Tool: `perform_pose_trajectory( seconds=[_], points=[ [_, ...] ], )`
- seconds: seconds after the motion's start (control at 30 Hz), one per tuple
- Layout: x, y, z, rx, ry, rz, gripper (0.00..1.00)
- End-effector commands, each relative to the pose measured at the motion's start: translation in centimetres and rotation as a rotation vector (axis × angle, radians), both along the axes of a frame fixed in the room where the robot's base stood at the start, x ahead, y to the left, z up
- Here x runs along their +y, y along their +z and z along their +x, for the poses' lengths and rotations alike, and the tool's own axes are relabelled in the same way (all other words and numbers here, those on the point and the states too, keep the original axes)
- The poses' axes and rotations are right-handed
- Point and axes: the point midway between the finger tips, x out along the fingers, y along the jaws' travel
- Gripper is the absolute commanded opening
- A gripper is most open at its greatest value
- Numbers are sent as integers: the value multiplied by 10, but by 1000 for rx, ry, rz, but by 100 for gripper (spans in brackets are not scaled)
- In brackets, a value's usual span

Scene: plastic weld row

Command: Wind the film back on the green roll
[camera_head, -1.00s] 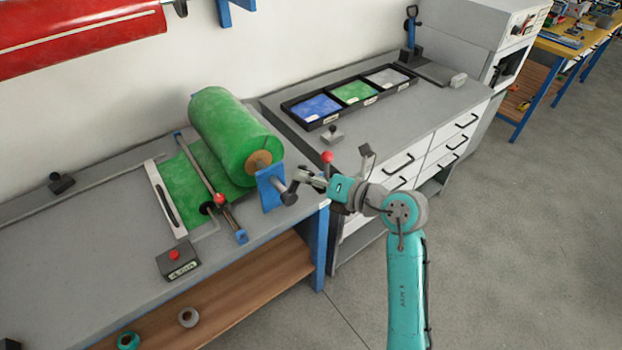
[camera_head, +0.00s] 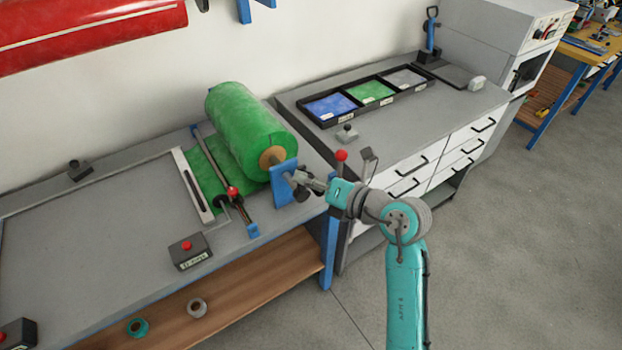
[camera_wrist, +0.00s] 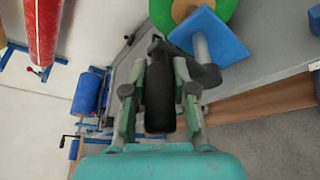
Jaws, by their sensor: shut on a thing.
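The green roll (camera_head: 245,125) lies on its stand at the back of the bench, its brown core facing the front right. Green film (camera_head: 205,180) runs from under it to a white bar (camera_head: 192,187) on the bench. A blue bracket (camera_head: 284,183) holds the roll's near end, with a dark crank (camera_head: 301,192) beside it. My gripper (camera_head: 314,185) is at this crank. In the wrist view my gripper (camera_wrist: 158,85) is shut on the black crank handle (camera_wrist: 160,105), between both fingers. The blue bracket (camera_wrist: 220,35) and the roll's green edge (camera_wrist: 160,12) show beyond.
A rod with a red knob (camera_head: 233,192) crosses the film. A button box (camera_head: 190,252) stands in front. A tray of coloured sheets (camera_head: 362,96) lies on the drawer cabinet. The left bench is mostly clear.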

Motion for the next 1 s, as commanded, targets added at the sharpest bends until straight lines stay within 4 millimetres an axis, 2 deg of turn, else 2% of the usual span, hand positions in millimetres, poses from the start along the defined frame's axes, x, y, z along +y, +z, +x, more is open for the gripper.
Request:
perform_pose_trajectory(
  seconds=[0.03, 0.23, 0.27, 0.3, 0.37, 0.77, 1.0],
  points=[
    [5, -5, 0, 12, 9, 0, 0],
    [5, -5, 0, 12, 8, -1, 0],
    [5, -5, 0, 12, 8, -1, 29],
    [5, -5, 0, 12, 8, -1, 39],
    [5, -5, 0, 11, 9, -2, 52],
    [1, -3, 0, 6, 3, -2, 52],
    [-20, 4, -16, 4, -1, -2, 52]
  ],
)
